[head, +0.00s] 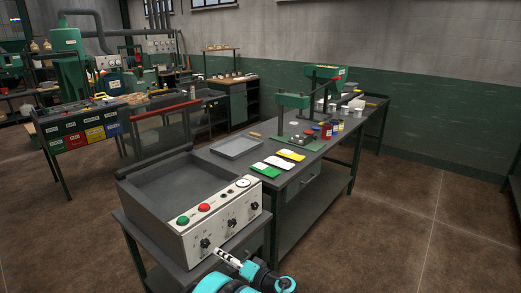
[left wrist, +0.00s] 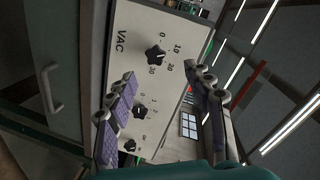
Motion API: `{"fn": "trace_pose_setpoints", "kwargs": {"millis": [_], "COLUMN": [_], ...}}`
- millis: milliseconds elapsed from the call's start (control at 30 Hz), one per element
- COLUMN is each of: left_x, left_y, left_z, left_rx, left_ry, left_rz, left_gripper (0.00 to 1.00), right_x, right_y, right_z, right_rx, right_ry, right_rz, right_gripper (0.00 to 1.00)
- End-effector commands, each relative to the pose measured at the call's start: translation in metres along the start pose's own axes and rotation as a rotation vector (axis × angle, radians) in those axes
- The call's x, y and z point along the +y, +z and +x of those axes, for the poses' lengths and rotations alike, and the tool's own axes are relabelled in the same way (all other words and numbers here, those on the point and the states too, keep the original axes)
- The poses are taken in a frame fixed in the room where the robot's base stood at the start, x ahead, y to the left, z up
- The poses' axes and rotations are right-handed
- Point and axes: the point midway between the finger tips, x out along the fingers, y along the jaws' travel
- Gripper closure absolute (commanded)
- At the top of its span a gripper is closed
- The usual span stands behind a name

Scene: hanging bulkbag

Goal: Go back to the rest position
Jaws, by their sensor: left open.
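My left gripper (head: 229,258) is at the bottom of the head view, in front of the machine's control panel. In the left wrist view its two padded fingers (left wrist: 160,88) are spread apart with nothing held between them. The wrist view shows the VAC knob (left wrist: 155,54) beyond the fingers. My right gripper is not in view.
A long dark table (head: 300,170) right of the machine holds a grey tray (head: 237,147), green, white and yellow packets (head: 279,163), a green press (head: 293,102) and small jars. A bench with coloured bins (head: 85,135) stands left. Floor at right is clear.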

Motion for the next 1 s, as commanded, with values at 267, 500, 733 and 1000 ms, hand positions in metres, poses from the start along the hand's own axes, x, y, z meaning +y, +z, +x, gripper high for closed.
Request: {"fn": "trace_pose_setpoints", "kwargs": {"millis": [267, 500, 733, 1000], "left_x": [-0.079, -0.129, -0.158, -0.166], "left_y": [0.039, 0.095, 0.152, 0.199], "left_z": [0.012, -0.017, -0.069, -0.13], "left_rx": [-0.148, -0.226, -0.258, -0.248], "left_ry": [0.314, 0.58, 0.811, 1.006], "left_rz": [-0.008, -0.083, -0.216, -0.402], "left_gripper": [0.48, 0.48, 0.48, 0.48], "right_x": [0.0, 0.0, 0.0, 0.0], "right_y": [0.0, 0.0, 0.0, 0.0], "right_z": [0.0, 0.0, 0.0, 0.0], "right_rx": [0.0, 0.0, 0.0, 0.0], "right_ry": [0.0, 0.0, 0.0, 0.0], "right_rz": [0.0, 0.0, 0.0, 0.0], "right_gripper": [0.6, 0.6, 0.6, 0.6]}}
